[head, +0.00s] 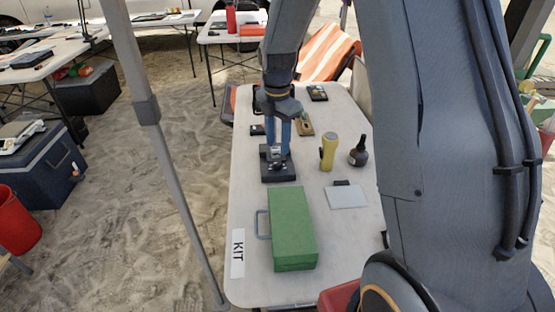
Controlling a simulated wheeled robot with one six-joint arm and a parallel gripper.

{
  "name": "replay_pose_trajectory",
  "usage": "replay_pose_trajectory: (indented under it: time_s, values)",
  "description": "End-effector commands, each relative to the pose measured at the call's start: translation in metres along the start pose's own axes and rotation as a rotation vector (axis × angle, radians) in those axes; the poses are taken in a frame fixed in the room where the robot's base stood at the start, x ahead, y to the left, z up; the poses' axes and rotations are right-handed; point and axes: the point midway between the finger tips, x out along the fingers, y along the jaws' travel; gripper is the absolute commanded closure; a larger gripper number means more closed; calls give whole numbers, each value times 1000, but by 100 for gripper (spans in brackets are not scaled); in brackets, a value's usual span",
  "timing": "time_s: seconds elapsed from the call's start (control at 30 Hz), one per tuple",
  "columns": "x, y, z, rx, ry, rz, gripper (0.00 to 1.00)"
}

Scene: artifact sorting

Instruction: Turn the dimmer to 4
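My gripper (277,148) points down over a dark block-like device (279,176) near the left edge of the table. A small silver part stands on top of this device, close to the blue fingertips. The fingers show as two separate blue bars, but I cannot tell whether they are closed on the silver part or only around it. No dimmer scale or number can be read, so I cannot tell which thing is the dimmer or its setting. My gripper hides part of the device.
On the table (246,205) are a green case (291,228), a yellow flashlight (328,153), a dark bottle (358,152), a pale flat plate (347,196) and a KIT label (238,253). A small brown item (305,126) lies behind. A canopy pole (165,150) stands left.

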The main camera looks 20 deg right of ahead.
Motion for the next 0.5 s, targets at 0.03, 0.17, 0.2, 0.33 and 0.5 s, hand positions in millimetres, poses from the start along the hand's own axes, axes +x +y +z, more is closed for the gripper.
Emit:
replay_pose_trajectory:
  time_s: [0.03, 0.17, 0.2, 0.33, 0.5]
  values:
    - [7, -1, -1, 0, 2, -4, 60]
    - [27, -2, -1, 2, 2, -4, 60]
    - [34, -2, -1, 2, 2, -5, 60]
    - [51, -2, -1, 3, 2, -3, 60]
    - [65, -1, -1, 3, 1, -1, 60]
